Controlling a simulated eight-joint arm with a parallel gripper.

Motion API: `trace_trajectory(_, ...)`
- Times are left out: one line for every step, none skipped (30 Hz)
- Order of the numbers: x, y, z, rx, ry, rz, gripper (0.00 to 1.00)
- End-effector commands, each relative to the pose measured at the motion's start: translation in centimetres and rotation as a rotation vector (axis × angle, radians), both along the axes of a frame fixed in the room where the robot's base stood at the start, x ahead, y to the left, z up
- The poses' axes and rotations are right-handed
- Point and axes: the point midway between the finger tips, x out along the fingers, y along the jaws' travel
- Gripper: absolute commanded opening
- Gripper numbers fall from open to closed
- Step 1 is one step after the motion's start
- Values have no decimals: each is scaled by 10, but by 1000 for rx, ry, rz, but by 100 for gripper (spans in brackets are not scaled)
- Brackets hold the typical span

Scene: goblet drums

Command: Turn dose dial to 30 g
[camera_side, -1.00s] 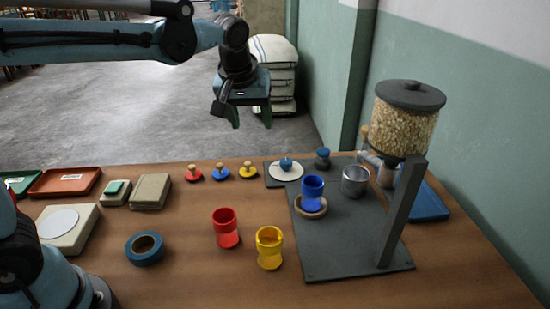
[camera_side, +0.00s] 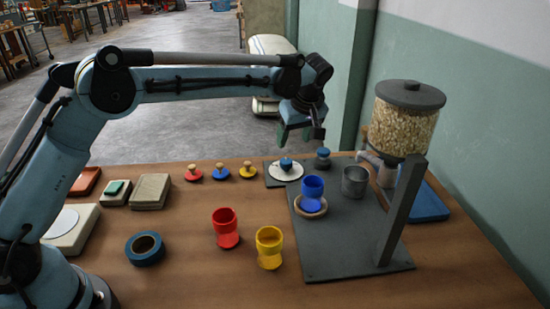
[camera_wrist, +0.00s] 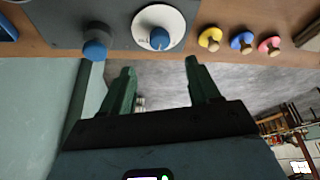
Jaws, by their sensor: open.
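The dose dial is a white disc (camera_side: 279,175) with a blue knob (camera_side: 286,164) on the dark base plate, at the back of the table. In the wrist view the white disc (camera_wrist: 178,17) and blue knob (camera_wrist: 159,39) show at the top; its markings are too small to read. My gripper (camera_side: 300,137) hangs above and just behind the dial, apart from it. In the wrist view its two green fingers (camera_wrist: 158,78) are spread with nothing between them. A second blue knob (camera_side: 322,157) stands right of the dial; it also shows in the wrist view (camera_wrist: 95,47).
A grain hopper (camera_side: 403,118) with a slanted grey post stands at right. A blue goblet (camera_side: 312,192) and metal cup (camera_side: 355,181) stand on the plate. Red (camera_side: 225,227) and yellow (camera_side: 269,247) goblets stand in front. Small knobbed lids (camera_side: 221,173) line the back left of the dial.

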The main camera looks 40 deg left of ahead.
Motion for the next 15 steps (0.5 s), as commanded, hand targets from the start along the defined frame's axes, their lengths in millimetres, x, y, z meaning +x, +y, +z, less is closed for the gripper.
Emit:
trace_trajectory(2, 4, -10, 0, -1, 2, 61)
trace_trajectory(3, 6, -15, 0, -1, 2, 61)
trace_trajectory(4, 9, -22, 0, -1, 2, 61)
trace_trajectory(5, 11, -28, 0, -1, 2, 61)
trace_trajectory(7, 13, -33, -1, 0, 2, 61)
trace_trajectory(8, 15, -41, -1, 0, 1, 61)
trace_trajectory(9, 17, -46, -1, 0, 1, 61)
trace_trajectory(10, 19, -51, -1, 0, 1, 61)
trace_trajectory(11, 21, -57, -1, 0, 1, 61)
trace_trajectory(12, 23, -61, -1, 0, 1, 61)
trace_trajectory(12, 25, -66, -1, 0, 1, 61)
trace_trajectory(13, 27, -70, -1, 0, 1, 61)
trace_trajectory(14, 28, -74, -1, 0, 0, 61)
trace_trajectory(15, 29, -77, -1, 0, 0, 61)
trace_trajectory(15, 30, -80, -1, 1, -1, 61)
